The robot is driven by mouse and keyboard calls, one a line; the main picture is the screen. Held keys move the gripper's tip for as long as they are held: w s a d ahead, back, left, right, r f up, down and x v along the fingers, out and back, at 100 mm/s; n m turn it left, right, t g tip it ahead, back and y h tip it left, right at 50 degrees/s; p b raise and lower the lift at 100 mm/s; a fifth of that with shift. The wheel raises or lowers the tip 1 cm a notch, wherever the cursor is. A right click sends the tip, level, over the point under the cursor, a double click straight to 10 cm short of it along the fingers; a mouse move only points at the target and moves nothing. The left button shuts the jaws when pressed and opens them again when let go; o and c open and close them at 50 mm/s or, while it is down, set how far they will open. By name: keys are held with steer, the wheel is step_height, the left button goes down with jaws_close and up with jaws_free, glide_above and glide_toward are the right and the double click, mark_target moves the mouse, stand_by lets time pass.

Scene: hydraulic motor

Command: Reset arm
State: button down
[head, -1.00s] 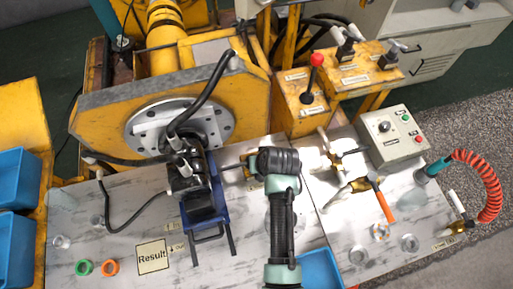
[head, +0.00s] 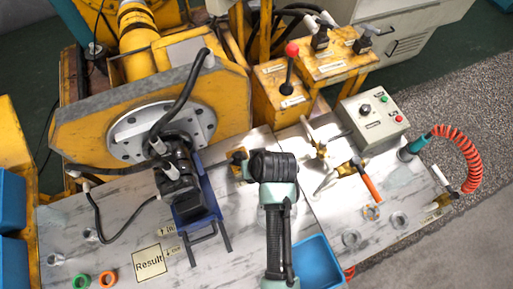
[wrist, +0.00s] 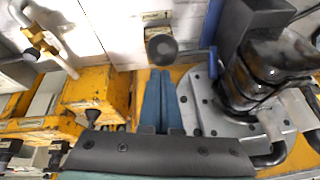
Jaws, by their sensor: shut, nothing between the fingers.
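My gripper (wrist: 161,74) shows in the wrist view with its two blue fingers closed side by side and nothing between them. In the head view my arm reaches over the middle of the bench, and its fingers are hidden there. The dark hydraulic motor (head: 176,178) stands on a blue stand left of my arm, in front of the round grey flange (head: 130,135). In the wrist view the motor (wrist: 262,70) is to the right of my fingers, apart from them.
A lever box with a red knob (head: 291,49) and a control box (head: 372,120) stand at the back right. A blue bin (head: 318,262) is beside my arm. An orange-handled tool (head: 368,183) and a coiled red hose (head: 470,150) lie right.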

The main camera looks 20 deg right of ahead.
steer(key=v, duration=0.8)
steer(key=shift+r, duration=0.3)
steer(key=shift+s, duration=0.1)
